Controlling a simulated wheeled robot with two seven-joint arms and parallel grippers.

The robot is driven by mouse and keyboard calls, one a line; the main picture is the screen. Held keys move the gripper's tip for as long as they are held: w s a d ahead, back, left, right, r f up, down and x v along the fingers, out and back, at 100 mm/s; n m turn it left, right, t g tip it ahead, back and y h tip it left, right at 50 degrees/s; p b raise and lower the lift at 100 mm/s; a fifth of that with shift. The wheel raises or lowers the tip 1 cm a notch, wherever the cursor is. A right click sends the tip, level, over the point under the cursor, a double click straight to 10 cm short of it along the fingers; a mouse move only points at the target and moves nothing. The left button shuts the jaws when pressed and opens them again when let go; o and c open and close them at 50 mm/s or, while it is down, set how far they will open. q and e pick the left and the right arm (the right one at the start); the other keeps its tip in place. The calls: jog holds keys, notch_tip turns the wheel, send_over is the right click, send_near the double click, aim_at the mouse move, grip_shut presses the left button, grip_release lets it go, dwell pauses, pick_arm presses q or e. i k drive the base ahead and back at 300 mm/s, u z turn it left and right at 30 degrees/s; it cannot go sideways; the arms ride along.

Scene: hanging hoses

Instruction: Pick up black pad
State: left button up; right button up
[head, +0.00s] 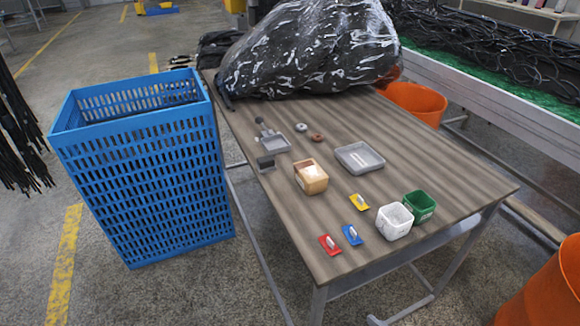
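No flat pad that is plainly black shows on the wooden table (400,130). A small dark grey block (266,162) sits at the table's left edge, and I cannot tell whether it is the black pad. A red pad (330,244), a blue pad (352,235) and a yellow pad (359,201) lie flat near the table's front, each with a small pale piece on top. Neither of my grippers is in view.
A tan box (310,176), a grey tray (360,157), a white bin (394,221) and a green bin (419,206) stand on the table. A black plastic bag (310,45) covers its back. A tall blue crate (145,170) stands left. The table's right side is clear.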

aim_at(266, 164)
jog(key=u, duration=1.8)
jog(key=i, duration=1.75)
jog(key=z, duration=4.1)
jog(key=i, duration=0.5)
jog(key=u, duration=0.1)
